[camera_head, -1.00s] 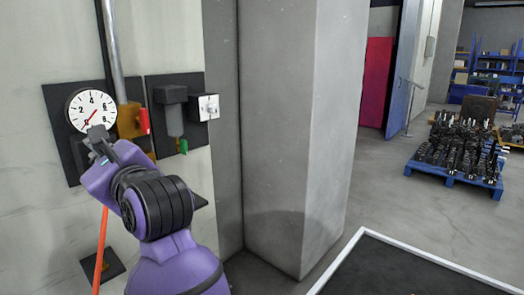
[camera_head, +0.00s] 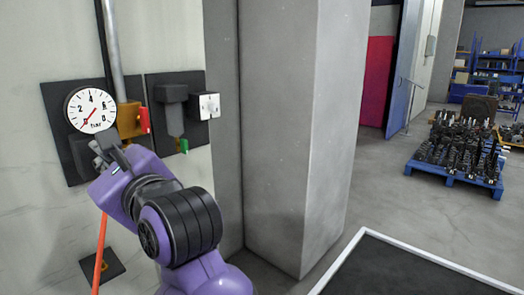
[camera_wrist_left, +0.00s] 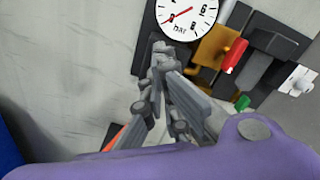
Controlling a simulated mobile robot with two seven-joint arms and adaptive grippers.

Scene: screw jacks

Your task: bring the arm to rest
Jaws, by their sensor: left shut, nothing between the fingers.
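My left gripper (camera_head: 104,142) is at the wall on the left, just below a round white pressure gauge (camera_head: 92,109). Its fingers are together with nothing visible between them. In the left wrist view the shut fingers (camera_wrist_left: 160,52) point up toward the gauge (camera_wrist_left: 186,16), with the wall behind. I cannot tell whether the fingertips touch the panel. My purple left forearm runs down and to the right from the gripper. My right gripper is not in view.
A brass valve with a red handle (camera_head: 144,120) is right of the gauge. An orange hose (camera_head: 100,250) hangs below. A concrete pillar (camera_head: 300,140) and a dark tabletop (camera_head: 400,270) are to the right.

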